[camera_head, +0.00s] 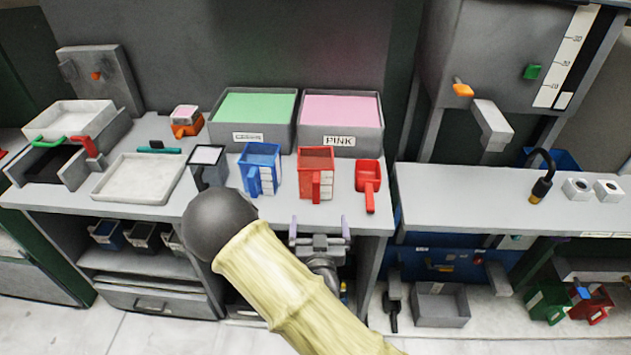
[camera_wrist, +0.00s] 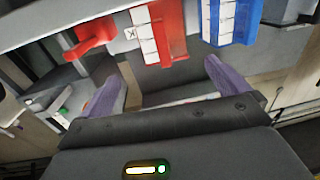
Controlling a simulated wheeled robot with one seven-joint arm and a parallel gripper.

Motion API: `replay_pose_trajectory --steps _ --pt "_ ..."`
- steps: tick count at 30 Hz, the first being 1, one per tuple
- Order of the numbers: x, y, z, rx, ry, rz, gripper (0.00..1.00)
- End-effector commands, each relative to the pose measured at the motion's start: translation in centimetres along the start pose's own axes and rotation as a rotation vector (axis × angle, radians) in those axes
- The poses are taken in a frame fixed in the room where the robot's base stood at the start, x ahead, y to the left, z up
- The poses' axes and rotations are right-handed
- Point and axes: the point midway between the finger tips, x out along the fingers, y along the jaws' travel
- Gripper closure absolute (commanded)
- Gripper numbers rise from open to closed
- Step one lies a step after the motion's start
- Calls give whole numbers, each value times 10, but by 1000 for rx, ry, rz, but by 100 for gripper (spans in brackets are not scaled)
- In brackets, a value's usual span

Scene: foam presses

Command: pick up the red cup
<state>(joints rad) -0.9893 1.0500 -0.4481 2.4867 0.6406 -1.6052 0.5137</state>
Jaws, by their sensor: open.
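The red cup (camera_head: 316,160) stands upright on the grey bench, with its handle and white scale marks facing the front edge. In the wrist view the red cup (camera_wrist: 172,30) is at the top middle, beyond the fingertips. My gripper (camera_head: 320,232) is below and in front of the cup at the bench's front edge. In the wrist view its two purple fingers (camera_wrist: 160,78) are spread wide with nothing between them. The gripper is apart from the cup. My arm hides part of the bench front in the head view.
A blue cup (camera_head: 262,165) stands left of the red cup, and a red scoop (camera_head: 368,180) lies close on its right. Behind are a green-filled bin (camera_head: 252,137) and a bin labelled PINK (camera_head: 341,142). A white tray (camera_head: 137,178) lies farther left.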

Motion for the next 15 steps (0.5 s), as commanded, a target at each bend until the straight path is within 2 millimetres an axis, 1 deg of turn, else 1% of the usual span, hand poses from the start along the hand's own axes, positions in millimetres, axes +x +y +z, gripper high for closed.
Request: replay_pose_trajectory --steps 1,9,12,15 --pt "8 0 -4 0 2 0 0" --pt "54 0 -4 -1 1 0 0" --pt "70 0 -4 -2 1 1 0" --pt "80 0 -2 -1 0 0 0"
